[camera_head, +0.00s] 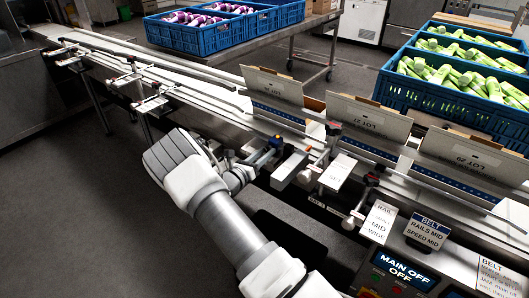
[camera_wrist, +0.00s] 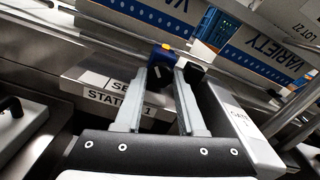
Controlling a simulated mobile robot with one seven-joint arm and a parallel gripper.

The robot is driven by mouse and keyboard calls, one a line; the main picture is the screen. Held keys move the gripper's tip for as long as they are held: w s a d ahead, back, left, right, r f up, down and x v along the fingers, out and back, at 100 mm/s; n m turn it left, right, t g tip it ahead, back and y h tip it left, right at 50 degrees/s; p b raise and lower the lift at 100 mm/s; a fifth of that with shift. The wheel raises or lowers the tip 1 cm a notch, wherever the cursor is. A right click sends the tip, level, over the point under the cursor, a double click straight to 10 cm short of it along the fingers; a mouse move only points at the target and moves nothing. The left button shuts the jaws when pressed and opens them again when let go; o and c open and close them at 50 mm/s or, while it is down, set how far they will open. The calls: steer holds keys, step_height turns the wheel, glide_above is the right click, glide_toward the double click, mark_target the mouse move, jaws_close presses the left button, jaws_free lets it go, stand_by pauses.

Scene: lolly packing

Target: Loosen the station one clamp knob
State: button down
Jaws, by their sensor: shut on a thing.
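The station one clamp knob (camera_wrist: 163,56) is blue with a yellow mark and sits between my fingertips in the wrist view. The same blue knob shows in the head view (camera_head: 275,142) at the rail's near side. My gripper (camera_wrist: 174,76) is shut on it, its two grey fingers reaching up from the black palm. In the head view my gripper (camera_head: 262,152) is partly hidden behind my wrist. A plate lettered "STATION 1" (camera_wrist: 112,100) lies left of the fingers. The knob's lower part and stem are hidden.
Guide rails and open cartons (camera_head: 272,92) run along the conveyor behind the knob. Another clamp knob (camera_head: 333,128) stands to the right. A rail sign (camera_head: 378,221) and a belt sign (camera_head: 427,232) stand near the front. Blue crates (camera_head: 430,98) of bottles stand behind.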

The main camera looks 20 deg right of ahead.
steer(key=n+p, duration=0.1)
steer(key=n, duration=0.4)
steer(key=shift+n, duration=0.4)
stand_by(0.3)
steer(key=c, duration=0.5)
jaws_free()
